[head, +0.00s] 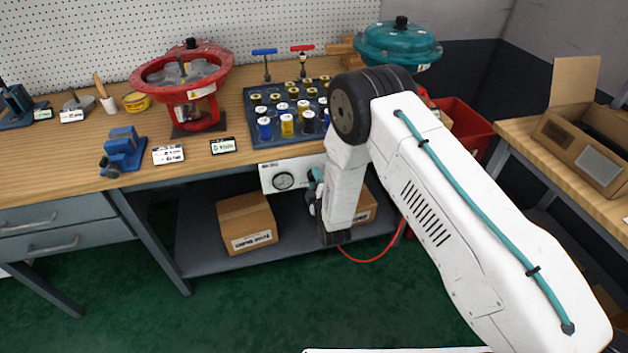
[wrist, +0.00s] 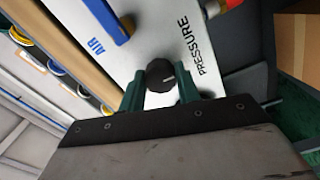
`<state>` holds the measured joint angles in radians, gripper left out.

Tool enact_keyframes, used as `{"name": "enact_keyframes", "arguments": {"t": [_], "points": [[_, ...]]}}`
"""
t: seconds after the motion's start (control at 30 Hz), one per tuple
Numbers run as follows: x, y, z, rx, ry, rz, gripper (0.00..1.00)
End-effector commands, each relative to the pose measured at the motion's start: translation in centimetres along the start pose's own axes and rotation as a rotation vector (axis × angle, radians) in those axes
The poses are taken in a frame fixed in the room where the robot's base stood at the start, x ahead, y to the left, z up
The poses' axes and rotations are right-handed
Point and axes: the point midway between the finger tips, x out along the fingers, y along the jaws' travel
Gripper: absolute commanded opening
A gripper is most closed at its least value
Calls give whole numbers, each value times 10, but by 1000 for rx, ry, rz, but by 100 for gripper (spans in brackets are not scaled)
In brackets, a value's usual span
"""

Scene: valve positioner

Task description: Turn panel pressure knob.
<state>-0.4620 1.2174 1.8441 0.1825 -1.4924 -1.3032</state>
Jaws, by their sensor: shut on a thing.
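The black round pressure knob (wrist: 160,75), with a light pointer line on its face, sits on the white panel (wrist: 140,42) beside the printed word PRESSURE. My gripper (wrist: 160,86) has its two green fingers on either side of the knob and is shut on it. My gripper (head: 314,179) is at the panel's right part, mostly hidden by my arm, and the knob is hidden there.
A blue handle (wrist: 98,18) by the label AIR lies near my gripper. A red fitting (wrist: 220,7) is beyond PRESSURE. Cardboard boxes (head: 246,222) stand on the shelf below the panel. A red hose (head: 372,258) hangs near my arm. The bench (head: 70,165) is above.

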Motion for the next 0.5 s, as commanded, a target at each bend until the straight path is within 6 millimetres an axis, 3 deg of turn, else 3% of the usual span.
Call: {"name": "enact_keyframes", "arguments": {"t": [0.37,0.4,0.47,0.5], "points": [[-2,-2,0,-4,-1,-6,10],[-2,-2,1,-4,-1,-6,38],[-2,-2,1,-4,-1,-6,54],[-2,-2,1,-4,-1,-5,54]]}}
